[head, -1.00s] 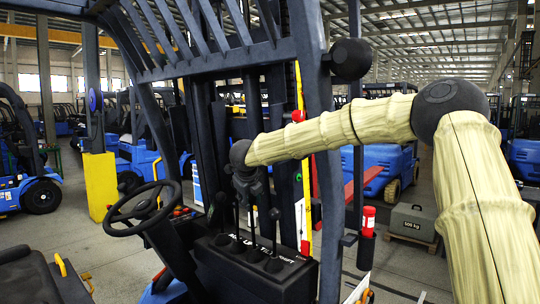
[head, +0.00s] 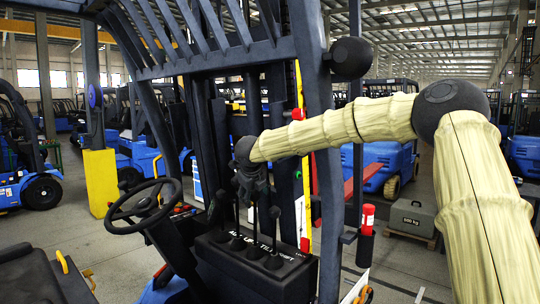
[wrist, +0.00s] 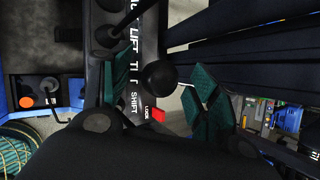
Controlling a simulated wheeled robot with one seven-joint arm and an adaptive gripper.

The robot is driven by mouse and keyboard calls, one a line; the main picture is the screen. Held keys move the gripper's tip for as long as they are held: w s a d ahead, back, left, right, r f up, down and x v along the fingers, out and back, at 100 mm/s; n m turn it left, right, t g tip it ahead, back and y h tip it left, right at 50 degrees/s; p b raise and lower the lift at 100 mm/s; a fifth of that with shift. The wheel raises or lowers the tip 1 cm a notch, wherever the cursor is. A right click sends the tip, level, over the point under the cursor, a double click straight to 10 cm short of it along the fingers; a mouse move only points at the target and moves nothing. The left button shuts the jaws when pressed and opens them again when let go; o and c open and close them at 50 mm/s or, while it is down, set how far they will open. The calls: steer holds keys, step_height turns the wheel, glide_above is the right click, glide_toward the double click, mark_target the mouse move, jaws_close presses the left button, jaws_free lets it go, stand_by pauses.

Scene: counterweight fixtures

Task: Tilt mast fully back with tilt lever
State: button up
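The lever console (head: 255,262) is black with white labels, and several thin black levers rise from it. In the wrist view, a round black knob (wrist: 158,77) sits beside the partly hidden "TI" lettering; it appears to be the tilt lever's knob. My gripper (head: 252,188) is over the console among the lever tops. In the wrist view, its green-padded fingers (wrist: 156,90) stand apart on either side of the knob, with gaps showing. In the head view, the dark gripper hides the lever top. The shift lever's knob (head: 274,212) stands free at the right.
The steering wheel (head: 146,200) is left of the console. A thick dark post (head: 312,110) and the mast rails (head: 202,120) stand close around my arm. A red "LOCK" tag (wrist: 158,115) is by the labels.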

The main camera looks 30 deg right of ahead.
steer(key=shift+f, duration=0.1)
steer(key=shift+s+a+r, duration=0.1)
steer(key=shift+s+r, duration=0.15)
steer(key=shift+r, duration=0.25)
steer(key=p+v, duration=0.3)
steer(key=v, duration=0.6)
steer(key=shift+f, duration=0.15)
stand_by(0.4)
